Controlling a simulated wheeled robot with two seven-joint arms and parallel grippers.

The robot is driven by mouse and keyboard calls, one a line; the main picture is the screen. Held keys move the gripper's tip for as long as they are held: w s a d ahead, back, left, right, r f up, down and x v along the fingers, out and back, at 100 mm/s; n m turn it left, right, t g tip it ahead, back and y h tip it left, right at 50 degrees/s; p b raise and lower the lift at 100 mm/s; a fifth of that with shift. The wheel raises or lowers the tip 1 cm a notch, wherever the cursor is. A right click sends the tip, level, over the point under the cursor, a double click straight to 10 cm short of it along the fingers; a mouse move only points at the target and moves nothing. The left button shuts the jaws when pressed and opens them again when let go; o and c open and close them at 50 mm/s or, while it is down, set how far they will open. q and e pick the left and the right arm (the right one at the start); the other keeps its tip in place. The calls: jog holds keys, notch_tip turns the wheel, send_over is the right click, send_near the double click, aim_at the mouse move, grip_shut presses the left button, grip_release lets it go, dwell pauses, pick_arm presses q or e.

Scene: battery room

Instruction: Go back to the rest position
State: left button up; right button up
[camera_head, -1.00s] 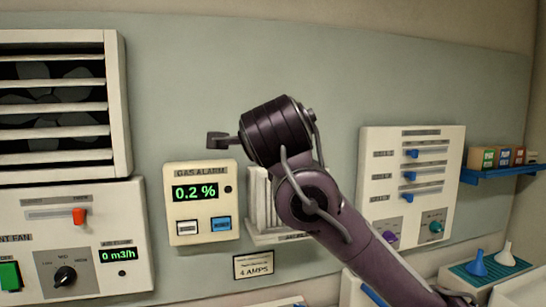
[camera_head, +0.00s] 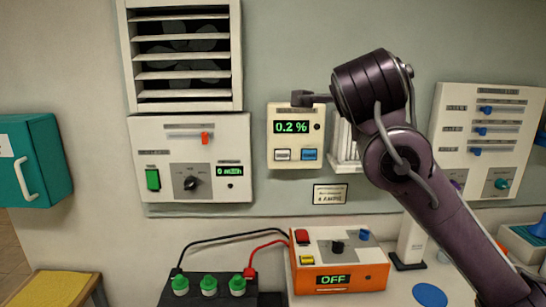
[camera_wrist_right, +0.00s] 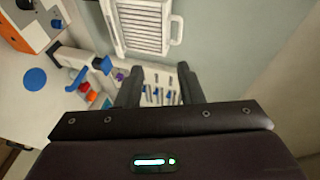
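My right arm comes in from the right in the head view, raised in front of the wall panels. Its dark gripper (camera_head: 303,98) points left, at the top edge of the gas alarm (camera_head: 296,156) as seen from here; I cannot tell the distance between them. In the right wrist view the two fingers of the gripper (camera_wrist_right: 159,80) stand apart with nothing held between them. My left gripper is not in view.
A fan panel (camera_head: 150,190) hangs below a louvred vent (camera_head: 180,15). A slider panel (camera_head: 455,125) hangs at the right. Below are an orange charger (camera_head: 310,280) reading OFF and a battery with green caps (camera_head: 240,301). A teal cabinet (camera_head: 40,150) is at the left.

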notch_tip(320, 180, down, 29)
jog(key=s+a+n+g+y, duration=0.2)
jog(key=n+g+y, duration=0.2)
jog(key=n, duration=0.7)
jog(key=s+d+f+n+g, duration=0.2)
jog(key=s+f+n, duration=0.2)
jog(key=s+f, duration=0.4)
jog(key=s+d+f+n+g+y, duration=0.1)
jog(key=s+d+f+n+g, duration=0.15)
jog(key=s+f, duration=0.5)
jog(key=s+d+f+n+g, duration=0.15)
jog(key=s+f+n, duration=0.25)
jog(key=s+f, duration=0.45)
jog(key=s+f+g, duration=0.2)
jog(key=s+f, duration=0.1)
jog(key=f, duration=2.8)
jog(key=s+d+f+g, duration=0.1)
jog(key=s+d+f, duration=0.2)
jog(key=s+f, duration=1.3)
jog(key=s, duration=0.3)
jog(key=shift+d+f+n, duration=0.2)
jog(key=shift+f+n, duration=0.05)
jog(key=shift+n, duration=0.1)
